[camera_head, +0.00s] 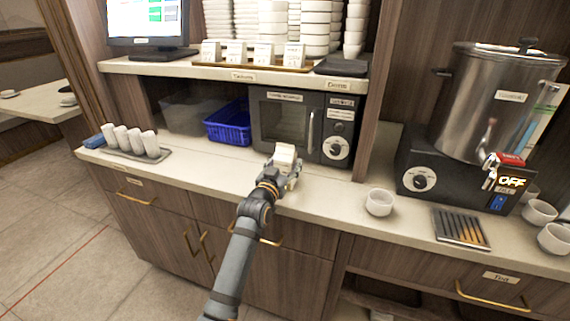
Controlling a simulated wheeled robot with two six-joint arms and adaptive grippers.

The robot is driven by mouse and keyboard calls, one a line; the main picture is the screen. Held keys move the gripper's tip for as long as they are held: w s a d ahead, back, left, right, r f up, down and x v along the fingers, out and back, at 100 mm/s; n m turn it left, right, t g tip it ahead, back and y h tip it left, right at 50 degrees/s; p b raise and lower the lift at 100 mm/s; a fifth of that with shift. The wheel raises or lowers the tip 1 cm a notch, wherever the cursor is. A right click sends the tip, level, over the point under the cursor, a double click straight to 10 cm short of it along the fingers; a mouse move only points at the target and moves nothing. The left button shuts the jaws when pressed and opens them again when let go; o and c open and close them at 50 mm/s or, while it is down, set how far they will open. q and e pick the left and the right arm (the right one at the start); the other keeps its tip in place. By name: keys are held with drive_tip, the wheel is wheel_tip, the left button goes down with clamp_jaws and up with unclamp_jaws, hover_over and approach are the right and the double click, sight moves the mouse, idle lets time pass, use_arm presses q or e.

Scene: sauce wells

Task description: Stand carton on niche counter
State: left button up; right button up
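A small white carton (286,153) is at the tip of my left gripper (284,168), in front of the microwave. The gripper looks shut on it, though the fingers partly hide its lower part. The carton is over the front part of the pale niche counter (215,178); I cannot tell whether its base touches the surface. My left arm comes up from the bottom of the view. My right gripper is not in view.
A black microwave (300,128) and a blue basket (228,123) stand at the back of the niche. A white bowl (379,202) and a steel urn (497,100) are at the right. The counter left of the gripper is clear.

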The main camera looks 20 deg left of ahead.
use_arm(q)
drive_tip(key=shift+o, duration=0.6)
drive_tip(key=shift+r, duration=0.1)
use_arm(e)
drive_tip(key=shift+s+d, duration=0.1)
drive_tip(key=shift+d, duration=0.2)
use_arm(q)
drive_tip(key=shift+s, duration=0.1)
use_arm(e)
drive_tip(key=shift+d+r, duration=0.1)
use_arm(q)
drive_tip(key=s, duration=1.1)
drive_tip(key=shift+s+a, duration=0.15)
drive_tip(key=shift+s, duration=0.25)
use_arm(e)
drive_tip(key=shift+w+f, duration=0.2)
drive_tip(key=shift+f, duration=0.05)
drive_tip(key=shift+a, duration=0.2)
